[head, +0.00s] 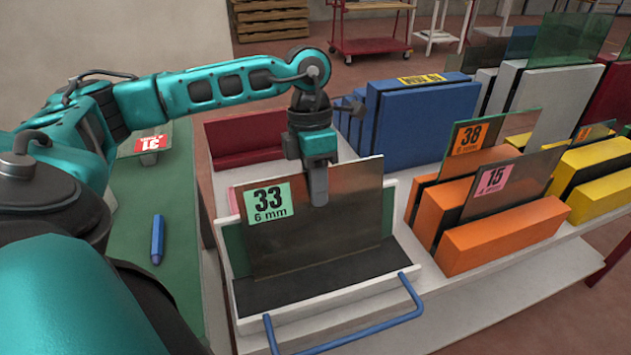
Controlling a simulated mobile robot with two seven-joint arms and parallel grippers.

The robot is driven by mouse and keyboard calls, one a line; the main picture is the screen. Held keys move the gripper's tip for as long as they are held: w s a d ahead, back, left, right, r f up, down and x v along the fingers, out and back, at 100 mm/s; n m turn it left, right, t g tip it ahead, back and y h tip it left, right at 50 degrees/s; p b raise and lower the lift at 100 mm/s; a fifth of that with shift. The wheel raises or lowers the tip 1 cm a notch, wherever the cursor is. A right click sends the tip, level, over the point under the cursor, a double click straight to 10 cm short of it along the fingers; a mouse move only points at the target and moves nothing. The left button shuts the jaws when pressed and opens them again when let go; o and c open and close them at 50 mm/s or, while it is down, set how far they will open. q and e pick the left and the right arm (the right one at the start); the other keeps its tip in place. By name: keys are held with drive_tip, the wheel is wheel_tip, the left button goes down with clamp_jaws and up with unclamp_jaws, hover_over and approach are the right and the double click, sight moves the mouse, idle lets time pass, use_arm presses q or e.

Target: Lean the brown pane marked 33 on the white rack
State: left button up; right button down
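The brown pane marked 33 (345,225), with a pale green label reading 6 mm, stands in a white tray-like carrier (237,300) with a blue handle. My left gripper (319,185) points down at the pane's top edge. One grey finger shows in front of the pane's face; the other finger is hidden behind the pane, so I cannot see whether they grip. A white rack (560,105) stands at the back right, with a greenish pane behind its front block. My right gripper is not in view.
A blue rack (420,125), an orange rack (500,235) with panes 38 (497,135) and 15 (515,178), and a yellow rack (597,165) stand on the right. A red rack (245,140) is behind the carrier. A blue marker (157,240) lies on the green surface at left.

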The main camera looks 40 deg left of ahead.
use_arm(q)
drive_tip(key=o, duration=0.3)
drive_tip(key=shift+o, duration=0.3)
drive_tip(key=shift+f, duration=0.1)
drive_tip(key=p+v, duration=0.2)
drive_tip(key=v, duration=1.1)
drive_tip(key=shift+d, duration=0.1)
